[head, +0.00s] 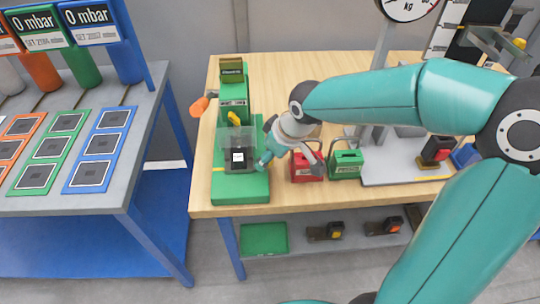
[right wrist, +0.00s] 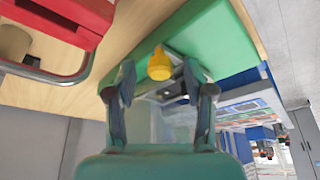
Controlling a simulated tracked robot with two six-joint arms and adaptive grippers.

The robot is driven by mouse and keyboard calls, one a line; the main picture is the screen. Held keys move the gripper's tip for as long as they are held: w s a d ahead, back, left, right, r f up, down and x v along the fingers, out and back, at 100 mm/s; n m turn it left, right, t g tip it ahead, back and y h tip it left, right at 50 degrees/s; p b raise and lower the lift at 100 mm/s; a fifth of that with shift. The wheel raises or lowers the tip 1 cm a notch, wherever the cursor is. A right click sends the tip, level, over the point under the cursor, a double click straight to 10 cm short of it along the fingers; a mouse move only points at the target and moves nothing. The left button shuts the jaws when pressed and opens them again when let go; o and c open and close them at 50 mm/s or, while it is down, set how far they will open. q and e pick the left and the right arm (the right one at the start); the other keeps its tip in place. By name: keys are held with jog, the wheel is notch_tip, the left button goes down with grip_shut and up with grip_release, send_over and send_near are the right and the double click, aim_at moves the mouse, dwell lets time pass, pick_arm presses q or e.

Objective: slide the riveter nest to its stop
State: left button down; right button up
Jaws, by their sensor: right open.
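The riveter (head: 233,104) is a green machine at the left of the wooden table in the head view, with an orange-handled lever (head: 200,106) on its left. The black nest (head: 239,160) with a white label sits on the riveter's green base (head: 240,188), below a clear guard (head: 236,138). My right gripper (head: 262,160) is close beside the nest's right side; contact is hard to tell. In the right wrist view my right gripper (right wrist: 158,78) is open, with a yellow knob (right wrist: 159,65) seen between its fingers above the green base (right wrist: 210,40). My left gripper is not in view.
A red box (head: 306,167) and a green box (head: 346,163) with handles stand right of my right gripper. A grey stand with a dial scale (head: 408,5) is further right. A blue-framed bench (head: 75,200) with coloured cards stands left, across a gap.

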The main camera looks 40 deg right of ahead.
jog(key=shift+f, duration=0.1)
grip_shut()
jog(key=shift+w, duration=0.15)
jog(key=shift+w+d, duration=0.65)
jog(key=shift+w, duration=0.3)
jog(key=shift+c, duration=1.8)
grip_release()
jog(key=o, duration=0.4)
jog(key=shift+w, duration=0.1)
jog(key=shift+c, duration=0.2)
